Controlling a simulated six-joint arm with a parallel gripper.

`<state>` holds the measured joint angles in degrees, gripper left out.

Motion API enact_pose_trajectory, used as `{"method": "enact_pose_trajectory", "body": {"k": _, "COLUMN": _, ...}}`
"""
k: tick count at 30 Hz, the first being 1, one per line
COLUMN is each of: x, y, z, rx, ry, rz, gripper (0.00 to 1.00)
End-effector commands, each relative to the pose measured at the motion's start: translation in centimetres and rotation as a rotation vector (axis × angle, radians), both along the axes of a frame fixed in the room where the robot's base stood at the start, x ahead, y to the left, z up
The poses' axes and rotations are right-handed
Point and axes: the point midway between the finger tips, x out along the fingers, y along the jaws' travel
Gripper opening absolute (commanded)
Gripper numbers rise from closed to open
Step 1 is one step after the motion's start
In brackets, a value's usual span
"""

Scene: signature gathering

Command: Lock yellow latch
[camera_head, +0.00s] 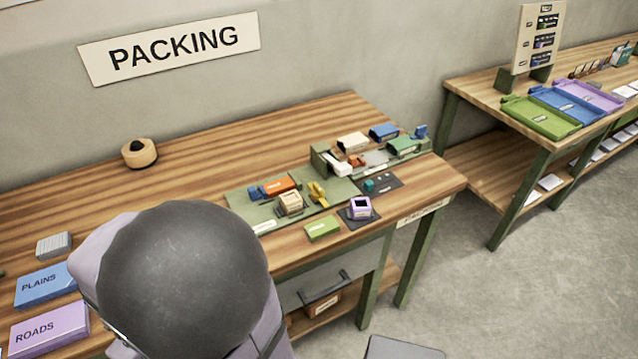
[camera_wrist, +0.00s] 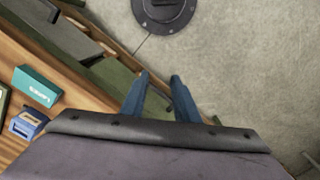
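A small yellow latch (camera_head: 318,193) stands on the right part of a green board (camera_head: 342,188) on the packing table. A tan block (camera_head: 290,203) and an orange piece (camera_head: 281,185) sit just left of it. The latch is too small to tell its exact position. In the wrist view my gripper (camera_wrist: 160,77) shows two blue fingers with a gap between them and nothing seen held. The latch cannot be made out in the wrist view. My gripper's fingers do not show in the head view.
A green box (camera_head: 323,228) and a purple-and-white stamp-like block (camera_head: 360,208) sit near the table's front edge. A second green fixture (camera_head: 322,160) stands behind. A teal box (camera_wrist: 37,86) lies left of my fingers. Bare wood is free at the table's back left.

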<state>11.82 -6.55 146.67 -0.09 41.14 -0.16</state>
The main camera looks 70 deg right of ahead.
Motion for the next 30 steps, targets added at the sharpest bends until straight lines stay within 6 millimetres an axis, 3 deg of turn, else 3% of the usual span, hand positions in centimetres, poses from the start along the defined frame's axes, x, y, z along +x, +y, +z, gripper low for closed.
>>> {"method": "enact_pose_trajectory", "body": {"k": 6, "x": -3.9, "y": -5.6, "z": -0.8, "rx": 0.036, "ry": 0.093, "rz": -0.32, "gripper": 0.28}}
{"method": "enact_pose_trajectory", "body": {"k": 14, "x": -7.6, "y": -12.8, "z": -1.2, "rx": 0.085, "ry": 0.129, "rz": -0.707, "gripper": 0.28}}
{"method": "enact_pose_trajectory", "body": {"k": 24, "x": -13.7, "y": -25.6, "z": -1.2, "rx": 0.114, "ry": 0.033, "rz": -1.221, "gripper": 0.28}}
{"method": "enact_pose_trajectory", "body": {"k": 30, "x": -17.7, "y": -33.6, "z": -0.4, "rx": 0.082, "ry": -0.084, "rz": -1.353, "gripper": 0.28}}
